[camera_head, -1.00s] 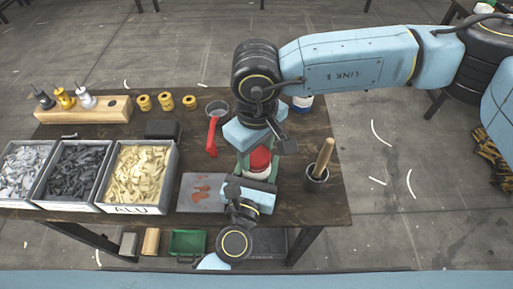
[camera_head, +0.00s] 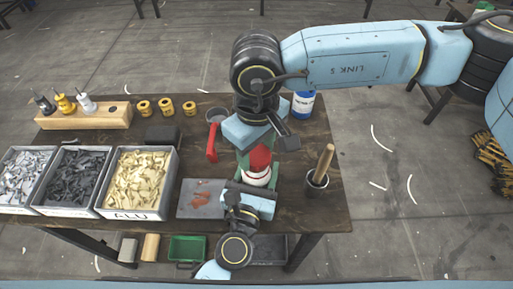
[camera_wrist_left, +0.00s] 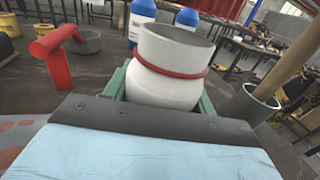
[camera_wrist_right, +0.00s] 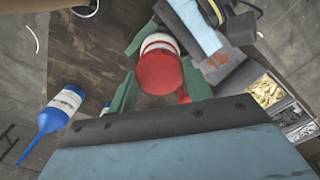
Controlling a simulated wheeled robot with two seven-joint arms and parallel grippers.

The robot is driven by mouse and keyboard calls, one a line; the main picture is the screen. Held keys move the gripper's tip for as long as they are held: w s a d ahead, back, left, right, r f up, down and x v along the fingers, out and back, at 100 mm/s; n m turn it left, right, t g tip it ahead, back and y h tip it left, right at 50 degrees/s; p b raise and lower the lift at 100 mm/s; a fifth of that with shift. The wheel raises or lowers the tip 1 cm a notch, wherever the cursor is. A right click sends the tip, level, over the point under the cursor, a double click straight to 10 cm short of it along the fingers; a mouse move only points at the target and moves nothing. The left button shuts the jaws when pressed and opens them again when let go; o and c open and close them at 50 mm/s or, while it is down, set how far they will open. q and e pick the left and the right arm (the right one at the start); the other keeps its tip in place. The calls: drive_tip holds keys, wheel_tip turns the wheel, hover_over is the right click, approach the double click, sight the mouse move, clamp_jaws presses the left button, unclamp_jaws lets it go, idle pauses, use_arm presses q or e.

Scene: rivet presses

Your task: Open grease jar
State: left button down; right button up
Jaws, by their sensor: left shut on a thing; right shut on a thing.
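The grease jar (camera_head: 257,178) is white and stands upright near the table's front right. In the left wrist view the jar (camera_wrist_left: 165,85) shows a bare white neck with a red ring below it and a greyish top. The red lid (camera_head: 260,158) is above the jar, off its neck; the right wrist view shows the lid (camera_wrist_right: 160,73) in front of the white jar. My right gripper (camera_wrist_right: 160,88) is shut on the lid with its green fingers. My left gripper (camera_wrist_left: 162,92) is shut on the jar body, its fingers partly hidden.
A red-handled tool (camera_head: 211,142) is left of the jar by a grey bowl (camera_head: 216,115). A dark cup (camera_head: 316,180) with a wooden handle stands right. A stained plate (camera_head: 200,197) lies left, beyond it the ALU bin (camera_head: 135,213). A blue-and-white bottle (camera_head: 303,105) stands behind.

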sight(257, 154)
drive_tip(key=shift+r, duration=1.85)
use_arm(q)
drive_tip(key=shift+c, duration=2.1)
unclamp_jaws()
